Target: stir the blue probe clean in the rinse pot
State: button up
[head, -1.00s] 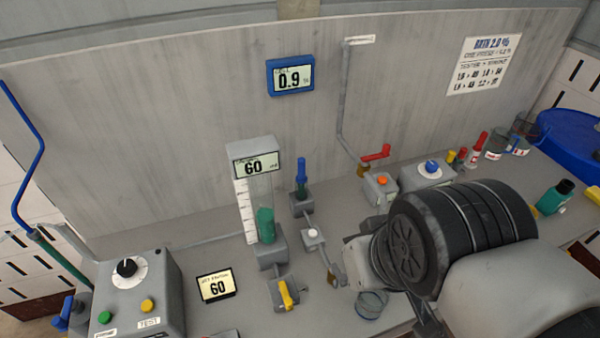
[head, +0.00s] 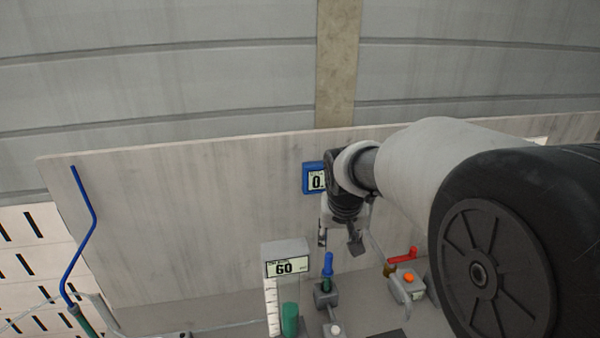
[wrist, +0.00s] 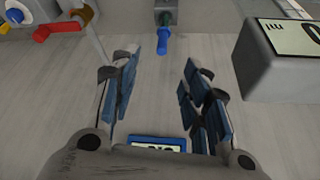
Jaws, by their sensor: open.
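A slim blue piece, which looks like the blue probe (head: 328,265), stands upright in a small grey holder with a green collar (head: 326,287). In the wrist view, the blue piece (wrist: 163,42) shows beyond my fingertips, between them. My gripper (head: 340,238) is open and empty, above and close to the blue piece in the head view; I see no contact. In the wrist view, both blue-padded fingers of my gripper (wrist: 160,85) are spread apart. I cannot make out a rinse pot in the current frames.
The gauge (head: 286,258) reading 60 stands left of the blue piece and is at the right in the wrist view. A red-handled valve (head: 404,255) and an orange-button box (head: 408,288) stand to the right. A blue-framed display (head: 314,178) is on the wall panel behind.

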send_near(329, 255)
jog(key=b+x, duration=0.1)
jog(key=x, duration=1.1)
jog(key=shift+s+b, duration=0.1)
jog(key=shift+b, duration=0.2)
jog(key=shift+c, duration=0.2)
grip_shut()
dwell(0.4)
